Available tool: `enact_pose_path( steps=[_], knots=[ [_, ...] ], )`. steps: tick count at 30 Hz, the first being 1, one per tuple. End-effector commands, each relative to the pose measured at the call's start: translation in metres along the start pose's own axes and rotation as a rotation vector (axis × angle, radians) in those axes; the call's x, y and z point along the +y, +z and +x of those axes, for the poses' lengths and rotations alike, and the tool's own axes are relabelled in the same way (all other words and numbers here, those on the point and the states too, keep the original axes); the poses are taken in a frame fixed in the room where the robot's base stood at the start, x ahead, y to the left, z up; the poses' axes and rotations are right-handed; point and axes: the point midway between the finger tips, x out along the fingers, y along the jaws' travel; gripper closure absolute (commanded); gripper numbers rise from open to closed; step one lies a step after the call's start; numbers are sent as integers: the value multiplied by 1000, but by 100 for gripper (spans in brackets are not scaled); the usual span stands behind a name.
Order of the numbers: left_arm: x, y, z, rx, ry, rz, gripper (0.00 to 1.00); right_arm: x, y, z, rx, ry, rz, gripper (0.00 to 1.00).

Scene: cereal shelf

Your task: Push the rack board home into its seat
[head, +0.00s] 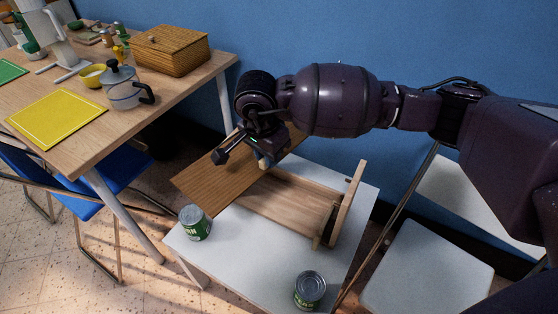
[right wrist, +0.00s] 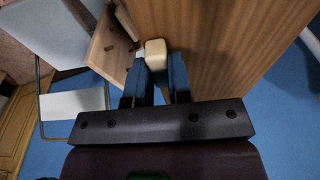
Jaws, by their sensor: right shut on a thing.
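The rack on the small white table (head: 225,245) has a light wooden base (head: 290,205) and an upright end board (head: 347,205) at its right. A darker, grained brown board (head: 215,180) is at its left end, tilted. It fills much of the right wrist view (right wrist: 225,45), where a pale board with holes (right wrist: 110,48) shows at left. My right gripper (head: 264,152) is over the rack's left end, partly hidden by its wrist. Its blue fingers are shut on a small cream block (right wrist: 155,53) beside the brown board; I cannot tell whether they touch. My left gripper is out of view.
Green-labelled cans (head: 195,222) (head: 309,290) stand at the white table's left and front edges. A larger wooden table (head: 130,125) with a moka pot (head: 122,88) and a basket (head: 170,50) is at left. The blue wall is close behind.

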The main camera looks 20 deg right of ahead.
Motion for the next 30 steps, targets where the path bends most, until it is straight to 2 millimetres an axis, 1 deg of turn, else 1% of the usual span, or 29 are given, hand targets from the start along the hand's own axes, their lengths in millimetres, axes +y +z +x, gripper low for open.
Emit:
enact_pose_path(
  steps=[3,7,12,18,21,24,30],
  knots=[
    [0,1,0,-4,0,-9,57,-10,-10,10,1,32,228,100],
    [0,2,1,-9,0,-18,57,-17,-20,23,2,70,475,100],
    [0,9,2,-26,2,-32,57,-21,-36,39,5,116,795,100],
    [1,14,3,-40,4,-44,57,-22,-48,50,7,162,1117,100],
    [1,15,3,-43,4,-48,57,-22,-51,52,8,180,1228,100],
    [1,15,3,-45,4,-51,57,-21,-52,52,8,189,1300,100],
    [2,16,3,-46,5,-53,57,-21,-52,53,9,197,1351,100]
  ],
)
